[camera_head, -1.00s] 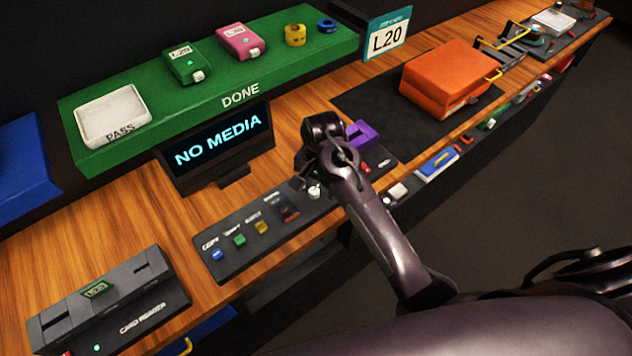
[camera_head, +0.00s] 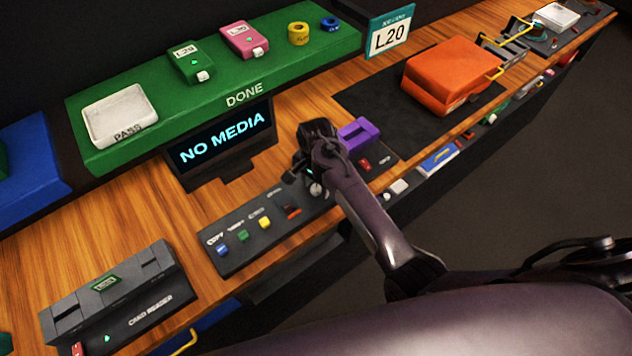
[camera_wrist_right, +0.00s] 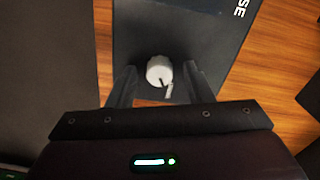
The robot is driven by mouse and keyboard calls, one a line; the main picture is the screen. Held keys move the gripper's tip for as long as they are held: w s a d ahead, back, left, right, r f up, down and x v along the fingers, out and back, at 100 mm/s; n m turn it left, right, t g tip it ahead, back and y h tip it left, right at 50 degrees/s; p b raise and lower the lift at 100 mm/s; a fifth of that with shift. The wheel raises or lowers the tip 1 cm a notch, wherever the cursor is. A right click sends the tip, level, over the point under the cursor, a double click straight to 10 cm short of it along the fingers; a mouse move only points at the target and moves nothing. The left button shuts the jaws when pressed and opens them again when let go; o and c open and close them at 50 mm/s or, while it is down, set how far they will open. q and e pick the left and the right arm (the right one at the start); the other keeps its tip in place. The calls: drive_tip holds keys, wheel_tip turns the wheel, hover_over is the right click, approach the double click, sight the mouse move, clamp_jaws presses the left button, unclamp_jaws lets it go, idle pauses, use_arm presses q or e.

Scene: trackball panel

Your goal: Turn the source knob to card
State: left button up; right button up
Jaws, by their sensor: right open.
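The source knob is a small white round knob (camera_wrist_right: 160,71) on the dark control panel (camera_head: 238,251). In the right wrist view it sits between the two fingers of my open right gripper (camera_wrist_right: 158,80), with a gap showing on each side. A dark mark on the knob points to the lower right in that view. In the head view my right gripper (camera_head: 308,175) is over the panel's right end and covers most of the knob (camera_head: 316,189). The knob's position labels are not readable. My left gripper is not in view.
The panel also has blue, green and yellow buttons and a red switch (camera_head: 291,210). A screen reading NO MEDIA (camera_head: 222,140) stands behind it. A card reader (camera_head: 118,300) is at the left, and a purple block (camera_head: 360,135) stands close to my right gripper.

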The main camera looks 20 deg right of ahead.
drive_tip(key=shift+c, duration=0.5)
drive_tip(key=c, duration=0.9)
drive_tip(key=shift+n, duration=0.3)
drive_tip(key=n, duration=0.5)
drive_tip(key=shift+n, duration=0.3)
drive_tip(key=n, duration=0.5)
drive_tip(key=shift+n, duration=0.3)
drive_tip(key=shift+w, duration=0.1)
drive_tip(key=o, duration=1)
